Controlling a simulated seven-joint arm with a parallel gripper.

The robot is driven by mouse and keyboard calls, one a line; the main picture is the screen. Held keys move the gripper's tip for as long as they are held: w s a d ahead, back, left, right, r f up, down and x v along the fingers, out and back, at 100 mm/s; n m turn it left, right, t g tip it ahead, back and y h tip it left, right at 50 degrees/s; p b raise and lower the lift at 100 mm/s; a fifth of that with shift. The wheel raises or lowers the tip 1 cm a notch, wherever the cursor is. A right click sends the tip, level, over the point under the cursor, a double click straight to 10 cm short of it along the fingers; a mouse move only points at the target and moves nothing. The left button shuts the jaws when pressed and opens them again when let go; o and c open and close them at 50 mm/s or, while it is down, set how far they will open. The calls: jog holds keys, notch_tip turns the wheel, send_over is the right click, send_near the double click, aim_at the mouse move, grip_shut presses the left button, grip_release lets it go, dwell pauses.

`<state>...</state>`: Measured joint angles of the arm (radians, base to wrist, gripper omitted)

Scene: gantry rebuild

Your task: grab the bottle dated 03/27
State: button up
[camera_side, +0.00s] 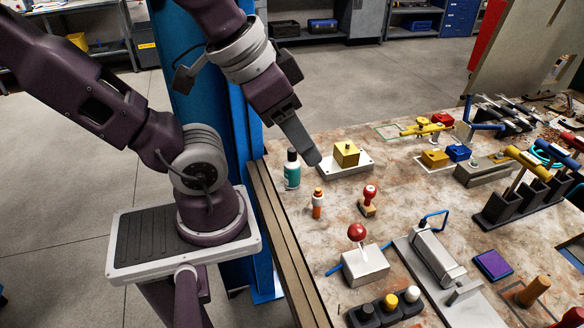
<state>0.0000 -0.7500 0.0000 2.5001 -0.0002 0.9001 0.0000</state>
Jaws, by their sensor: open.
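A teal and white bottle with a black cap (292,170) stands upright at the left edge of the worktable (300,225). A small orange bottle-shaped item with a dark band (317,204) stands in front of it. No date can be read on either. My gripper (308,157) reaches down from the upper left, its grey fingers just right of the teal bottle's cap. It is open, and nothing shows between the fingers. From this angle I cannot tell whether a finger touches the bottle.
A yellow block on a grey plate (346,156) sits right of my gripper. A red-topped stamp (369,200) and a red-knobbed joystick box (364,265) stand nearer the camera. More tools crowd the right side. A blue column (190,80) rises behind my arm.

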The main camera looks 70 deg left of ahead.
jog(key=r+m+g+y, duration=0.2)
jog(key=m+g+y, duration=0.4)
jog(key=m+y, duration=1.05)
send_over(294, 155)
jog(key=m+h, duration=0.2)
jog(key=shift+n, duration=0.25)
jog(key=f, duration=2.1)
jog(key=shift+d, duration=0.35)
jog(key=x, duration=0.4)
jog(key=shift+a+f, duration=0.2)
jog(key=shift+a, duration=0.3)
grip_shut()
